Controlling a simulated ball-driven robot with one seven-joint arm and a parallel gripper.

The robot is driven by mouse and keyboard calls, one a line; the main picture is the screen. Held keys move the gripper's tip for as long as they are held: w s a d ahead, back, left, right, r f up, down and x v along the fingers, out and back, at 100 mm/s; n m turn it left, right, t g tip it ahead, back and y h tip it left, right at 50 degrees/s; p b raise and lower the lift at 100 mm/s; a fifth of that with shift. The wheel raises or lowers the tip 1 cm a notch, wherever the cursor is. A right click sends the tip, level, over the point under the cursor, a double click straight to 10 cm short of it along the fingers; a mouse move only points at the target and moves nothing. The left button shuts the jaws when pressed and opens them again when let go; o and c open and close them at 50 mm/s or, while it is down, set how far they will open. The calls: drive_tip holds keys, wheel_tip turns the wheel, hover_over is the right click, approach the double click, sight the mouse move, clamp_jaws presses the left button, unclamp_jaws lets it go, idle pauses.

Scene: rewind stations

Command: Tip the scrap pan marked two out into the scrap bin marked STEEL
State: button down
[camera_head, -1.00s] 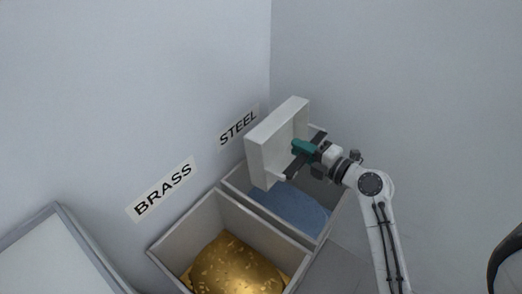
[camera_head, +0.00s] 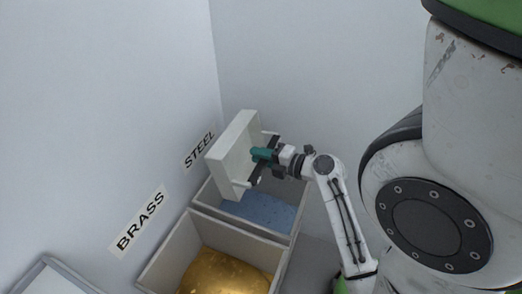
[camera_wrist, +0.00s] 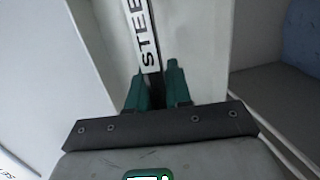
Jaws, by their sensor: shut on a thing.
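The pale scrap pan (camera_head: 229,150) is held on its side above the bin marked STEEL, its broad face nearly upright. I see no scrap in the part of it that shows; its number is not visible. My gripper (camera_head: 262,155) is shut on the pan at its right side. In the wrist view its teal fingertips (camera_wrist: 152,88) are close together, with a dark strip between them. The STEEL bin (camera_head: 205,195) stands against the wall below its label (camera_head: 199,150) and holds blue-grey scrap (camera_head: 262,211). The pan hides part of this bin.
The BRASS bin (camera_head: 165,262) stands directly beside the STEEL bin, nearer the bottom of the head view, with gold scrap (camera_head: 225,275) in it. Its label (camera_head: 140,222) is on the wall. A pale flat-topped thing (camera_head: 50,280) is at lower left. Walls close in the corner behind the bins.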

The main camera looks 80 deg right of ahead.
sight(232, 131)
drive_tip(key=w+r+g+p, duration=0.2)
drive_tip(key=p, duration=0.7)
drive_tip(key=w+d+r+g+y+p, duration=0.1)
drive_tip(key=w+r+g+p, duration=0.1)
drive_tip(key=p, duration=0.7)
drive_tip(key=w+r+g+y+p, duration=0.1)
drive_tip(key=g+p, duration=0.3)
drive_tip(key=p, duration=0.5)
drive_tip(key=shift+w+d+r+n, duration=0.15)
drive_tip(key=shift+w+d+r, duration=0.1)
drive_tip(key=shift+w, duration=0.2)
drive_tip(key=shift+w+d+r+n, duration=0.1)
drive_tip(key=shift+w+r+n, duration=0.1)
drive_tip(key=shift+w, duration=0.25)
drive_tip(key=g, duration=0.1)
drive_tip(key=w+g+y, duration=0.1)
drive_tip(key=w+f+g, duration=0.1)
drive_tip(key=shift+d+f+g+p, duration=0.1)
drive_tip(key=shift+d+g+p, duration=0.2)
drive_tip(key=shift+p, duration=0.1)
drive_tip(key=shift+w+f+g+y+b, duration=0.45)
drive_tip(key=shift+f+g+b, duration=0.15)
drive_tip(key=shift+g, duration=0.4)
drive_tip(key=shift+w+d+f+g+b, duration=0.1)
drive_tip(key=shift+w+f+g+b, duration=0.1)
drive_tip(key=shift+f+g+b, duration=0.4)
drive_tip(key=shift+r, duration=0.2)
drive_tip(key=shift+s, duration=0.1)
